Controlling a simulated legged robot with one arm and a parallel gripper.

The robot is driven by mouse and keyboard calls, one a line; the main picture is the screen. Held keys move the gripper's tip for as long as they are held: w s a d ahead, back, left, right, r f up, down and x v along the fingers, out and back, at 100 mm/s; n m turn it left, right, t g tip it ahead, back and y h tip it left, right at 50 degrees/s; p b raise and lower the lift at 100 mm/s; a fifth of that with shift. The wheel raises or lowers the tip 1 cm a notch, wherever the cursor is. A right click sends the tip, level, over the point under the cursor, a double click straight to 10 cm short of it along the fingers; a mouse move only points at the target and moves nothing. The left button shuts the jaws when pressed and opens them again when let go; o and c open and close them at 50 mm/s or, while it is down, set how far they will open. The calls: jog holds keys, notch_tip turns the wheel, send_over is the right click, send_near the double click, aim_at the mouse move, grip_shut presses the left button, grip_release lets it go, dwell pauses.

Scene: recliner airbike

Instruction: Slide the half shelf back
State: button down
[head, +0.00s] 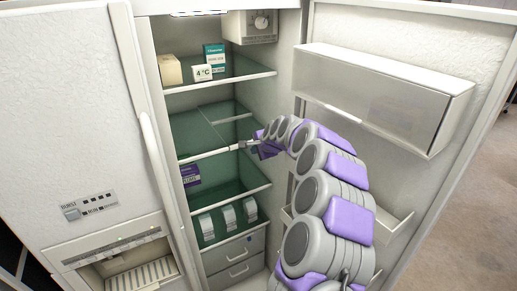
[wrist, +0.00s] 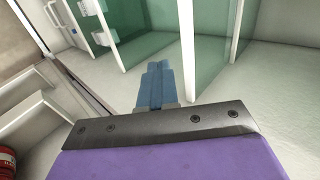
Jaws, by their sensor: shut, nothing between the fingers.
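The open fridge holds several green glass shelves with white front edges. The half shelf (head: 205,152) appears to be the middle-level glass panel with a white front edge, below the top shelf; its exact outline is hard to make out. My gripper (head: 240,146) reaches in from the right at the level of that front edge. In the wrist view my gripper (wrist: 157,80) shows blue fingers pressed together, pointing toward the glass panels, with nothing held. I cannot tell whether the fingertips touch the shelf edge.
The top shelf (head: 225,83) carries a tan box (head: 170,69), a teal box (head: 214,56) and a "4°C" card (head: 203,73). A purple box (head: 190,175) and several white-labelled items stand lower. Drawers (head: 238,270) lie below. The open door with its bin (head: 385,95) flanks my arm's right.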

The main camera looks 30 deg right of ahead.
jog(key=w+f+b, duration=0.1)
jog(key=w+f, duration=0.2)
jog(key=w, duration=0.4)
jog(key=shift+w+f, duration=0.2)
jog(key=shift+w, duration=0.05)
jog(key=shift+w, duration=0.1)
dwell(0.4)
